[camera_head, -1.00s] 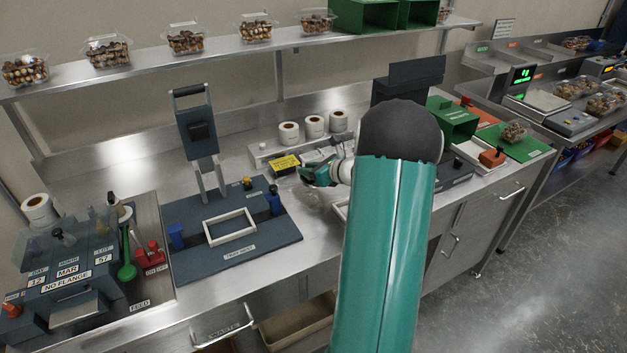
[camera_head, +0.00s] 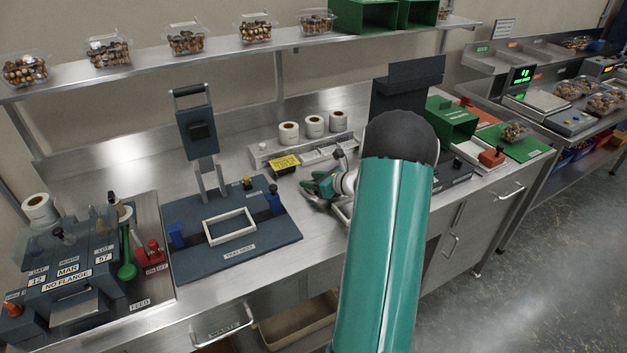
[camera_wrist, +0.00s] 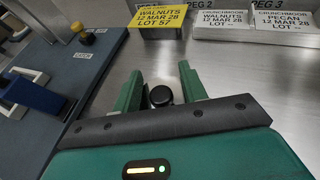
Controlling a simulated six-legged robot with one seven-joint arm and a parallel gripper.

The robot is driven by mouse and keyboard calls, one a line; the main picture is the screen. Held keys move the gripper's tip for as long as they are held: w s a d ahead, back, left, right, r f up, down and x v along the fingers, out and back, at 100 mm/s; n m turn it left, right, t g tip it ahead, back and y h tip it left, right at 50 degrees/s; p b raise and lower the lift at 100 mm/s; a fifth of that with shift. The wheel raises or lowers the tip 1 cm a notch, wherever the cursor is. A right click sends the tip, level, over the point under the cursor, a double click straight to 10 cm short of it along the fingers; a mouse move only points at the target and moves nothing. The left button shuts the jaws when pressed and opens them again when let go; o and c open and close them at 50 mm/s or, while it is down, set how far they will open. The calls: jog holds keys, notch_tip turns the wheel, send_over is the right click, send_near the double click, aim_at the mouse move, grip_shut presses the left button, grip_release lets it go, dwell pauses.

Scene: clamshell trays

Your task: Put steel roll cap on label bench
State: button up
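My gripper (camera_wrist: 162,88) is low over the steel bench, right of the blue tray-nest fixture; it also shows in the head view (camera_head: 316,187). Its two green fingers stand apart. A small round black knob (camera_wrist: 161,96) lies between them in the wrist view, with gaps to the fingers. It may belong to the steel roll cap, but any steel part around it blends with the bench or is hidden. The label bench surface (camera_head: 325,232) is bare in front of my gripper.
A yellow walnuts label card (camera_head: 284,164) and white label cards (camera_wrist: 224,22) lie behind my gripper, before several white rolls (camera_head: 314,126). The tray-nest fixture (camera_head: 270,248) stands left. The label machine (camera_head: 75,262) is at far left.

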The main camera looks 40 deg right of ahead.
jog(key=shift+r, duration=0.15)
jog(key=v, duration=1.2)
jog(key=w+a+r+n+g+y, duration=0.1)
jog(key=a+r+n+g, duration=0.15)
jog(key=a+n, duration=0.55)
jog(key=a+r+n+g+y, duration=0.2)
jog(key=a+r+n, duration=0.15)
jog(key=a, duration=0.85)
jog(key=w+a+r+n+g+y, duration=0.1)
jog(key=a+r+n+g, duration=0.3)
jog(key=a, duration=0.5)
jog(key=s+a+r+n+h, duration=0.2)
jog(key=s+a+n, duration=0.5)
jog(key=n, duration=0.2)
jog(key=s+a+r+n+h, duration=0.3)
jog(key=s+a+n, duration=0.4)
jog(key=n, duration=0.3)
jog(key=shift+a, duration=0.5)
